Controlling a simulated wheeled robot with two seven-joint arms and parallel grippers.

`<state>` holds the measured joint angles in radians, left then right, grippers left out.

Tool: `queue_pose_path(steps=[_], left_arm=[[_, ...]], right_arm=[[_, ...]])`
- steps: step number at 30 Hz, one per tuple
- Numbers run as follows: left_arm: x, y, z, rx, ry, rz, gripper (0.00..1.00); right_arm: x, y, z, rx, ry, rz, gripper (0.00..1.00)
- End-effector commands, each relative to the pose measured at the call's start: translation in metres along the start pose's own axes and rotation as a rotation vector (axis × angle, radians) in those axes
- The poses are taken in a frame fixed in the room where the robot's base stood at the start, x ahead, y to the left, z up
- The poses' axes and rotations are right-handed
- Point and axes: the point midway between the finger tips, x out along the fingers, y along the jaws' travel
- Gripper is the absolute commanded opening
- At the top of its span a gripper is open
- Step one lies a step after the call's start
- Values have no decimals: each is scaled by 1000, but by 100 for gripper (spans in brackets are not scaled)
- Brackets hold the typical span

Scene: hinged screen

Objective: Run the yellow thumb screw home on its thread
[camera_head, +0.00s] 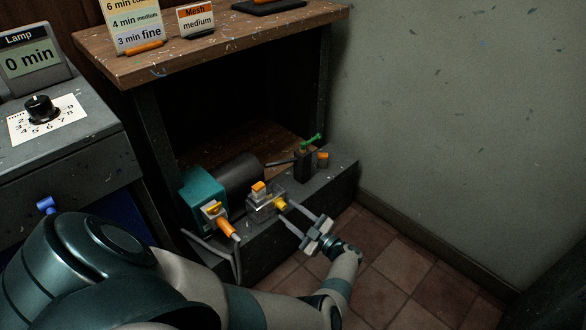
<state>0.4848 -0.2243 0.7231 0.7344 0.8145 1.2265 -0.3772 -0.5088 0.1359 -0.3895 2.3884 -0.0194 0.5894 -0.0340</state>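The yellow thumb screw (281,204) sits on the right side of a small grey metal block with an orange top (261,195), on the dark bench of the machine. The screw's thread is hidden.
A teal motor housing (203,189) and an orange handle (229,229) are left of the block. A green-handled lever (311,141) stands behind it. A wooden shelf (190,55) overhangs the back. Open tiled floor (395,262) lies to the right, before the wall.

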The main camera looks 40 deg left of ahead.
Motion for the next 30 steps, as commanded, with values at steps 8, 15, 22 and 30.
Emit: queue_pose_path(steps=[8,15,22,30], left_arm=[[19,0,0,1,1,0,39],[21,0,0,1,0,0,39],[21,0,0,1,0,0,4],[21,0,0,210,0,-3,4]], right_arm=[[-1,0,1,1,0,0,31],[-1,0,1,1,0,0,31],[-1,0,1,1,1,0,31],[3,2,-6,-4,39,-2,31]])
